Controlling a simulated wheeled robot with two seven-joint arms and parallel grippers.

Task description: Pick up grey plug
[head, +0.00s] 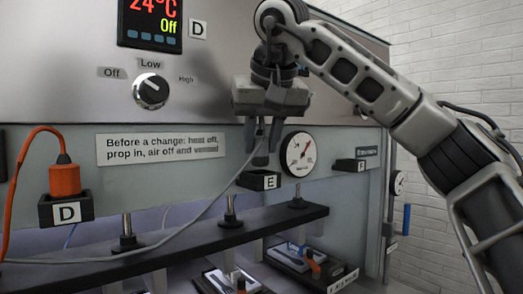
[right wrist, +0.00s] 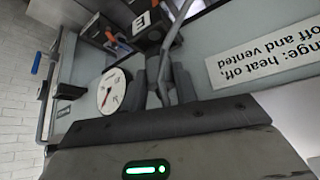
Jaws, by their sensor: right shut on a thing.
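My right gripper (head: 262,142) points down in front of the panel, just above the black holder marked E (head: 258,180). It is shut on the grey plug (head: 261,158), which is small, dark and partly hidden by the fingers. A grey cable (head: 190,222) runs from it down to the lower left. In the right wrist view the fingers (right wrist: 165,88) close together near the E holder (right wrist: 147,24), with the cable (right wrist: 182,18) rising beside it. I cannot tell whether the plug still touches the holder. My left gripper is out of view.
An orange plug (head: 65,180) sits in holder D (head: 66,209) at left. A round gauge (head: 299,154) is close right of my gripper, with holder F (head: 348,166) beyond. A knob (head: 151,91) and display (head: 150,22) are above. A dark bar (head: 170,240) crosses below.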

